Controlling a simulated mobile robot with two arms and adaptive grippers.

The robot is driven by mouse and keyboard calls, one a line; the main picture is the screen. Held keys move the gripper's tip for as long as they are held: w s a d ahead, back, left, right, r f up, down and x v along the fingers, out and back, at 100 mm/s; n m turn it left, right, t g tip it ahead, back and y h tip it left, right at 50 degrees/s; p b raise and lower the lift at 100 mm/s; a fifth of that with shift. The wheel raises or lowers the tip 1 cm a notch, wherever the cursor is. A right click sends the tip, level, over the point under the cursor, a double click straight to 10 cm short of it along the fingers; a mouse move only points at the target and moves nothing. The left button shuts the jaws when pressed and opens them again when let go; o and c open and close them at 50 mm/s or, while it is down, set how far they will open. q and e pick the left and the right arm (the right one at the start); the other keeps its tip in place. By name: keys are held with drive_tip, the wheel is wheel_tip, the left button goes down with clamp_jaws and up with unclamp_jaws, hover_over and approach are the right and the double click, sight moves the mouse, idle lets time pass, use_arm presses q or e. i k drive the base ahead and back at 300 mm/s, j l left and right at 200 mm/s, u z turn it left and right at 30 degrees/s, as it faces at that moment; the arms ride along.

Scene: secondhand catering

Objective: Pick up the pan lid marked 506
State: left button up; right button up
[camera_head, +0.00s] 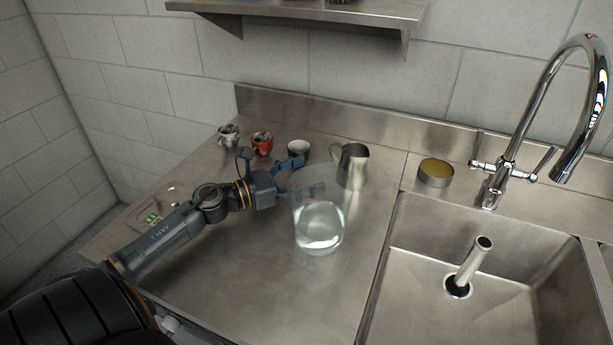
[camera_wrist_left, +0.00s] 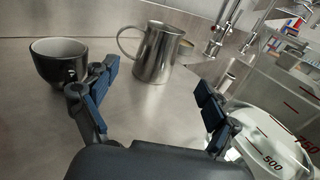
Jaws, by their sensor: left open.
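A flat, pale metallic piece with a green label (camera_head: 138,218), possibly the pan lid, lies at the left of the steel counter in the head view. My left arm partly covers it, and I cannot read 506 on it. My left gripper (camera_head: 269,163) is to the right of it and farther back, over the counter. In the left wrist view the gripper (camera_wrist_left: 152,98) is open, with nothing between its fingers. No lid shows in that view. My right gripper is not in view.
A clear measuring jug (camera_head: 320,225) with liquid stands close to the left gripper. A steel pitcher (camera_head: 353,167), a white-rimmed dark cup (camera_head: 299,149), a red mug (camera_head: 262,145) and a pale mug (camera_head: 228,137) stand behind. A round tin (camera_head: 435,174) and a sink (camera_head: 410,250) are right.

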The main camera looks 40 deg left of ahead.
sight(162, 203)
drive_tip(key=k+j, duration=0.45)
drive_tip(key=k, duration=0.15)
drive_tip(key=k+j, duration=0.45)
drive_tip(key=k, duration=0.15)
drive_tip(key=k+j, duration=0.45)
drive_tip(key=k, duration=0.15)
